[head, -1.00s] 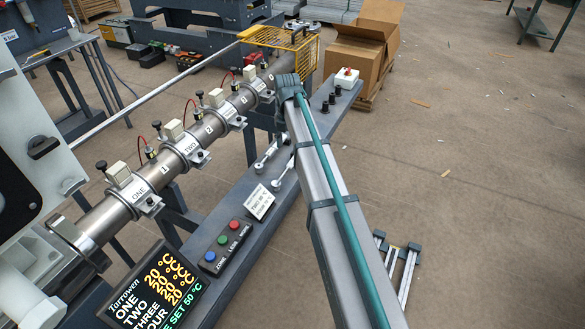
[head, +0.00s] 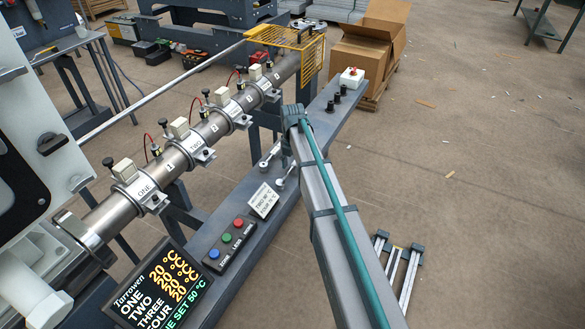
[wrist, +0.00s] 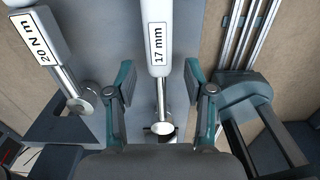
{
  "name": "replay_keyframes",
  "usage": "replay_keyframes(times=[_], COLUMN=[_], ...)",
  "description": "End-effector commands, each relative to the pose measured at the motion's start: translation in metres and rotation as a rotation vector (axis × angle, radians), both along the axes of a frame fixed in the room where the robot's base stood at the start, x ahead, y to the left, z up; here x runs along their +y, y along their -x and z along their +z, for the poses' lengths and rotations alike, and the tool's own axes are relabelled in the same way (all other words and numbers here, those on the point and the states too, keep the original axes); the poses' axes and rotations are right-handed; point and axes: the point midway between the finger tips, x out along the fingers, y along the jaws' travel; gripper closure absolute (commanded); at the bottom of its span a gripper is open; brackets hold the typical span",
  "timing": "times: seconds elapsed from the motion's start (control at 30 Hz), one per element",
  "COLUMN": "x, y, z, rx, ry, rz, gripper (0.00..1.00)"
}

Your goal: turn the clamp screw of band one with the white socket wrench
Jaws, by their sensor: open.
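In the wrist view my gripper (wrist: 158,84) is open, its two teal-backed fingers on either side of a white-handled wrench (wrist: 160,35) marked "17 mm". Its metal shaft runs between the fingers to a round end; I see no grip on it. A second white-handled wrench (wrist: 38,38), marked "20 N m", lies to the left, outside the fingers. In the head view band one (head: 144,191), labelled "ONE", is the nearest band on the steel barrel, with a clamp bracket on its right side.
A grey bench beam (head: 225,205) runs beside the barrel (head: 112,215). It carries a button box (head: 230,241), a small sign (head: 263,199) and black knobs. A display (head: 160,290) stands at the front. Grey rails (head: 397,268) lie on the floor to the right.

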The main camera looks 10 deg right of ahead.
Motion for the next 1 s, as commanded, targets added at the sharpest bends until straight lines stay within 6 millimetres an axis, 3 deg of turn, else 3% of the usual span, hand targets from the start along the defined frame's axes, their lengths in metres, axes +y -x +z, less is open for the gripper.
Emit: replay_keyframes(times=[0.27,0.57,1.0], x=[-0.0001,-0.0001,-0.0001], y=[0.0000,0.0000,-0.0002], z=[-0.0043,-0.0040,-0.0024], rx=[0.000,0.000,0.000], ry=[0.000,0.000,0.000], rz=[0.000,0.000,0.000], gripper=[0.49,0.99,1.00])
